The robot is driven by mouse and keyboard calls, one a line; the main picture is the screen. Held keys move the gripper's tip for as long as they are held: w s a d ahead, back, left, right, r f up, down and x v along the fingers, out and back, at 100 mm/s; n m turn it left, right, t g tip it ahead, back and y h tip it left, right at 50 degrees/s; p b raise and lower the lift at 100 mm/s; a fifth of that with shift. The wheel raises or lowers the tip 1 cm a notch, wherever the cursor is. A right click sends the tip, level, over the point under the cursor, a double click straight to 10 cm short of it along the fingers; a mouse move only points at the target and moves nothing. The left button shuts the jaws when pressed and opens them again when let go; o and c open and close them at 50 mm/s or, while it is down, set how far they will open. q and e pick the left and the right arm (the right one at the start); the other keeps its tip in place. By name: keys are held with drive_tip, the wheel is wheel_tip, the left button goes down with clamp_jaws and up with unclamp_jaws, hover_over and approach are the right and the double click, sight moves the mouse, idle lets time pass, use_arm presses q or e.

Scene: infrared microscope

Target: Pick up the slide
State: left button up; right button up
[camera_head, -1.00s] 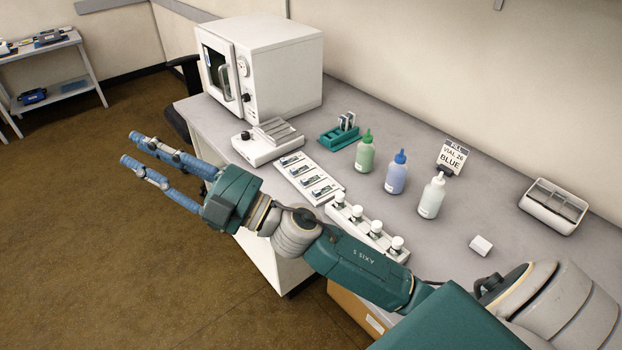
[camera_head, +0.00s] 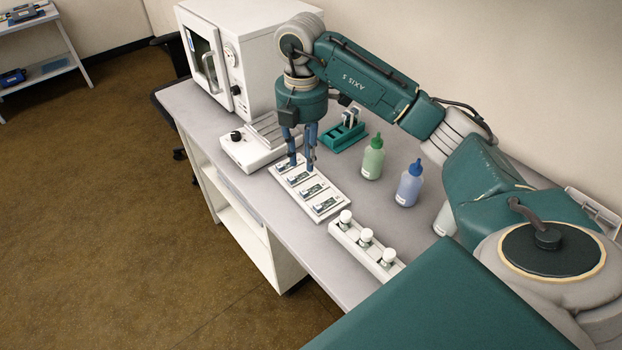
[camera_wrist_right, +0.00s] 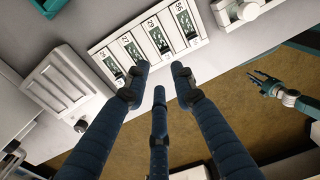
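Several slides lie in a row on a white holder (camera_head: 334,208); the near one (camera_head: 325,204) and the one behind it (camera_head: 311,190) show clearly in the head view. My right gripper (camera_head: 302,167) points down over the far part of the row. Its blue fingers are apart and empty. In the right wrist view the fingers (camera_wrist_right: 160,82) are spread below the row, where slides (camera_wrist_right: 158,38) with number labels show. I cannot tell whether a fingertip touches anything. My left gripper (camera_wrist_right: 262,80) shows small in the right wrist view, with its fingers apart, away from the slides.
A white device (camera_head: 243,151) stands left of the holder, with a white oven-like box (camera_head: 270,60) behind. A teal rack (camera_head: 342,136), a green bottle (camera_head: 373,160) and a blue bottle (camera_head: 409,186) stand to the right. A vial rack (camera_head: 345,238) sits in front.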

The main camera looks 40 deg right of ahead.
drive_tip(key=p, duration=0.1)
hover_over(304, 191)
wheel_tip(304, 191, down, 4)
drive_tip(key=shift+d+f, duration=0.1)
drive_tip(key=shift+w+f, duration=0.1)
drive_tip(key=shift+f, duration=0.15)
wheel_tip(304, 191, down, 4)
drive_tip(key=p, duration=0.2)
drive_tip(key=shift+f+p, duration=0.2)
drive_tip(key=shift+p, duration=0.15)
drive_tip(key=shift+f, duration=0.35)
drive_tip(key=c, duration=0.6)
use_arm(q)
drive_tip(key=s+a+r, duration=0.2)
drive_tip(key=s+r, duration=0.1)
drive_tip(key=s, duration=0.1)
drive_tip(key=shift+s+r+g, duration=0.25)
drive_tip(key=shift+s+g, duration=0.05)
